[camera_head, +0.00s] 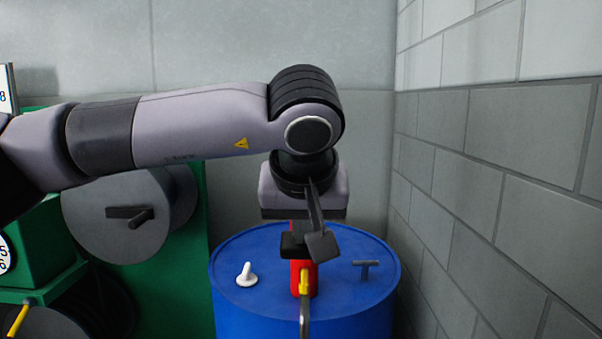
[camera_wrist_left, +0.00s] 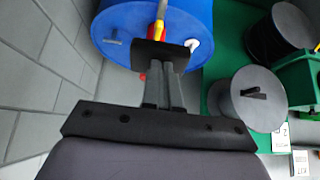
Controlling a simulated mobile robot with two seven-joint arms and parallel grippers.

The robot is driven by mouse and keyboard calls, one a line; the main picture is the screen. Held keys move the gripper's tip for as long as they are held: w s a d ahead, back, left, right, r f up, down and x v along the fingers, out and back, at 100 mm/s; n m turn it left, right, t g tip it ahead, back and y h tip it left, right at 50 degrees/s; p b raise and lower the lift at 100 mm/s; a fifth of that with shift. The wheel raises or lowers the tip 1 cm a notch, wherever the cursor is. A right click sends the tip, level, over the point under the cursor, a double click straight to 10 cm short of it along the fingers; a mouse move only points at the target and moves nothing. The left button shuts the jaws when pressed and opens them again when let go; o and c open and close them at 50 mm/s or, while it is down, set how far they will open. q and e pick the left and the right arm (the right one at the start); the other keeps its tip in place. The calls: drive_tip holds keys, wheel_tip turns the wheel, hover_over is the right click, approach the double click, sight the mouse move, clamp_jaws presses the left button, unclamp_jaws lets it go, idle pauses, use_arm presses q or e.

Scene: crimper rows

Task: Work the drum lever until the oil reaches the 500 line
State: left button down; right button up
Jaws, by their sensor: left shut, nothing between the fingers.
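The blue drum (camera_head: 345,260) stands in front of me with a red pump (camera_head: 303,275) on its top. A yellow fitting (camera_head: 305,284) and a grey spout (camera_head: 305,318) sit at the pump's front. My left gripper (camera_head: 308,243) is shut and empty, pointing down at the pump head. In the left wrist view, its fingers (camera_wrist_left: 165,80) run close together to a dark block (camera_wrist_left: 165,53) in front of the red pump. I cannot clearly separate the lever from the fingers, or tell if they touch. The oil and the 500 line are not in view. My right gripper is not in view.
A grey reel (camera_head: 130,215) on a green stand (camera_head: 170,300) is to the left. A block wall (camera_head: 500,190) is close on the right.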

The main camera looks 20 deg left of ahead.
sight(304, 259)
use_arm(q)
wheel_tip(304, 259, down, 4)
drive_tip(key=shift+s+b, duration=0.1)
drive_tip(key=shift+b, duration=0.85)
drive_tip(key=shift+s+d+f, duration=0.1)
drive_tip(key=shift+s+f, duration=0.05)
drive_tip(key=shift+f, duration=0.1)
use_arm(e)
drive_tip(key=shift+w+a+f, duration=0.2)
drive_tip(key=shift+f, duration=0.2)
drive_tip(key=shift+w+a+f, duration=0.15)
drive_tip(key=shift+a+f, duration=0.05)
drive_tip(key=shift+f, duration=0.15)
use_arm(q)
drive_tip(key=shift+s, duration=0.1)
drive_tip(key=w+p+v, duration=0.1)
drive_tip(key=p+v, duration=0.2)
drive_tip(key=v, duration=1.2)
drive_tip(key=shift+r, duration=0.4)
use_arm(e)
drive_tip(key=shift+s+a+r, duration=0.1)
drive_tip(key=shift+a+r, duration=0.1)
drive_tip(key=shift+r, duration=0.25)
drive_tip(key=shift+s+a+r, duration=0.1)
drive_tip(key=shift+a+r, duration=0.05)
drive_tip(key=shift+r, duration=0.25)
use_arm(q)
drive_tip(key=shift+w, duration=0.1)
